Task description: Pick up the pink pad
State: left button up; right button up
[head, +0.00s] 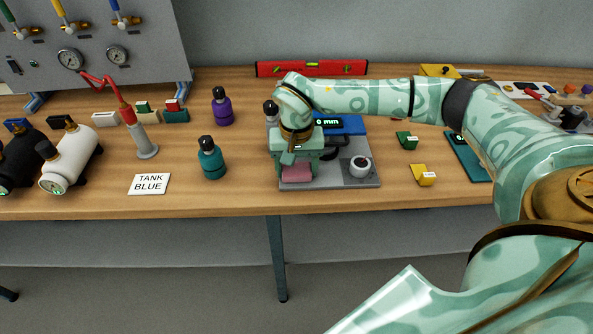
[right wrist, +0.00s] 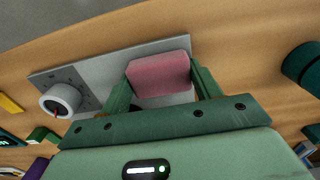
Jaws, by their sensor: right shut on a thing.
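The pink pad (head: 297,171) is a small pink block at the front left of a grey base plate (head: 330,183) on the workbench. My right gripper (head: 296,165) reaches down over it from above and is shut on it. In the right wrist view the pad (right wrist: 158,74) sits between the two green fingers of the gripper (right wrist: 162,84), over the grey plate. Whether the pad still touches the plate cannot be told. My left gripper is not in view.
On the same plate are a blue block with a "0 mm" display (head: 345,124) and a white dial knob (head: 360,166). A teal bottle (head: 211,158) stands to the left. Green (head: 407,140) and yellow (head: 423,174) blocks lie to the right. A red level (head: 312,69) lies behind.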

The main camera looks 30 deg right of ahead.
aim_at(298, 168)
jog(key=shift+r, duration=0.65)
notch_tip(298, 168, up, 3)
jog(key=shift+s+d+f+p, duration=0.1)
jog(key=shift+s+p, duration=0.05)
jog(key=shift+p, duration=0.5)
jog(key=s+d+r+p, duration=0.2)
jog(key=s+r+p, duration=0.1)
jog(key=s+r, duration=0.6)
jog(key=s, duration=0.4)
jog(key=shift+s+d, duration=0.2)
jog(key=shift+s, duration=0.05)
